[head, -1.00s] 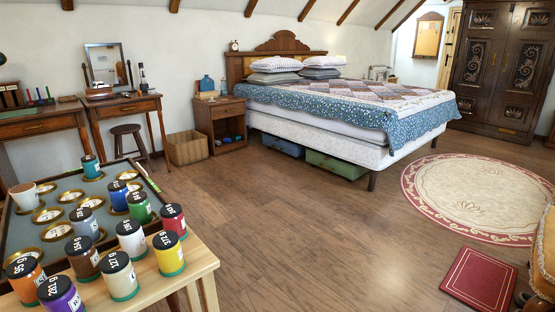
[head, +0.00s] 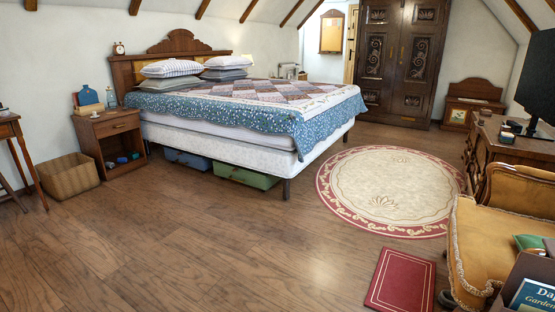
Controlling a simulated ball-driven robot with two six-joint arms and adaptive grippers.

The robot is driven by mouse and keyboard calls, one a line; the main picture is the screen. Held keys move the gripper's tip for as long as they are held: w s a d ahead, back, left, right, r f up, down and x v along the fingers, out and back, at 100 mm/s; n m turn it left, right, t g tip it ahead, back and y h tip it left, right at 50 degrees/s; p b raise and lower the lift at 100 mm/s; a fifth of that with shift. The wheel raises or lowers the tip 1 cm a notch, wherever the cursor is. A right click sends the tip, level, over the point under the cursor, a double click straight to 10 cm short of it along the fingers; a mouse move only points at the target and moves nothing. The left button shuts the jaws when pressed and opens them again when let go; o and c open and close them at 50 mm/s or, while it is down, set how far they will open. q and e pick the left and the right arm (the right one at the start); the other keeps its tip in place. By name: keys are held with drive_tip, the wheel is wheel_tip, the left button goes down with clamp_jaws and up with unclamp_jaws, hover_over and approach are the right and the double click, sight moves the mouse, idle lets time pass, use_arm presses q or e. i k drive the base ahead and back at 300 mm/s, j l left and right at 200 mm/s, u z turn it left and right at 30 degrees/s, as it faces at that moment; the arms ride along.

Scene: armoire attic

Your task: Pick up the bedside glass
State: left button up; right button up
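The wooden nightstand (head: 122,124) stands left of the bed's head end. On its top are a blue bottle-like object (head: 87,96) on a book, a small white item (head: 95,115) near the front, and a pale, see-through upright shape (head: 111,98) at the back. That shape may be the bedside glass, but it is too small to be sure. Neither of my grippers is in view.
The bed (head: 240,125) fills the middle back. A wicker basket (head: 68,177) stands left of the nightstand. Wooden floor (head: 200,240) is clear in front. A round rug (head: 390,190), red mat (head: 401,280) and armchair (head: 500,245) lie right.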

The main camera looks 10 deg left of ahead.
sight(124, 104)
drive_tip(key=i+u, duration=0.3)
drive_tip(key=i, duration=0.3)
drive_tip(key=i+l+u, duration=0.15)
drive_tip(key=i+u, duration=0.15)
drive_tip(key=i, duration=0.25)
drive_tip(key=i+j+u, duration=0.2)
drive_tip(key=i+u, duration=0.25)
drive_tip(key=i, duration=0.15)
drive_tip(key=i+u, duration=0.4)
drive_tip(key=i, duration=0.2)
drive_tip(key=i+l+u, duration=0.2)
drive_tip(key=i+u, duration=0.25)
drive_tip(key=i, duration=0.15)
drive_tip(key=i+z, duration=0.15)
drive_tip(key=i, duration=0.6)
drive_tip(key=i+z, duration=0.15)
drive_tip(key=i, duration=0.6)
drive_tip(key=i+j+z, duration=0.15)
drive_tip(key=i, duration=0.6)
